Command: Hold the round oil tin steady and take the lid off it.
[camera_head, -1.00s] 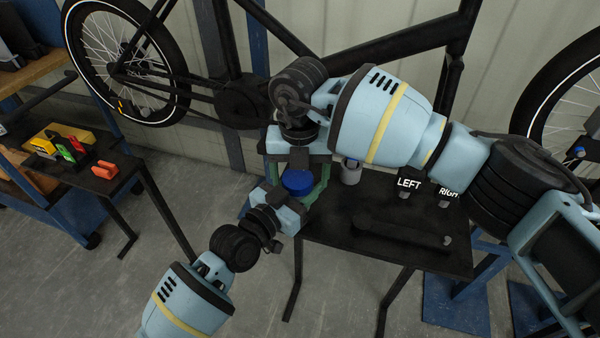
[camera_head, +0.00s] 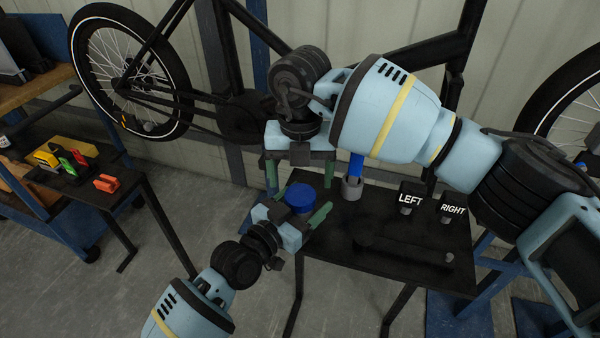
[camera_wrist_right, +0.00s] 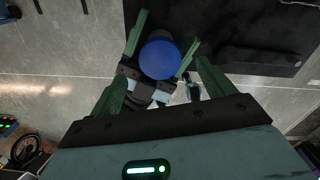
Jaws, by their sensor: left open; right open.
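The round oil tin, seen from above as a blue disc (camera_head: 300,196), stands at the left end of the black table; its lower part is mostly hidden. It also shows in the right wrist view (camera_wrist_right: 160,58). I cannot tell lid from tin. My left gripper (camera_head: 303,205) comes from the near left, open, with one green finger on either side of the tin. In the right wrist view its fingers flank the tin (camera_wrist_right: 168,30); I cannot tell if they touch. My right gripper (camera_head: 300,178) is open and empty, fingers pointing down above the tin.
On the table (camera_head: 350,285) stand a grey cup (camera_head: 352,188) with a blue upright thing, and black LEFT (camera_head: 410,199) and RIGHT (camera_head: 453,208) signs. A dark long object lies in front. A side bench (camera_head: 75,190) with coloured items stands left. A bicycle is behind.

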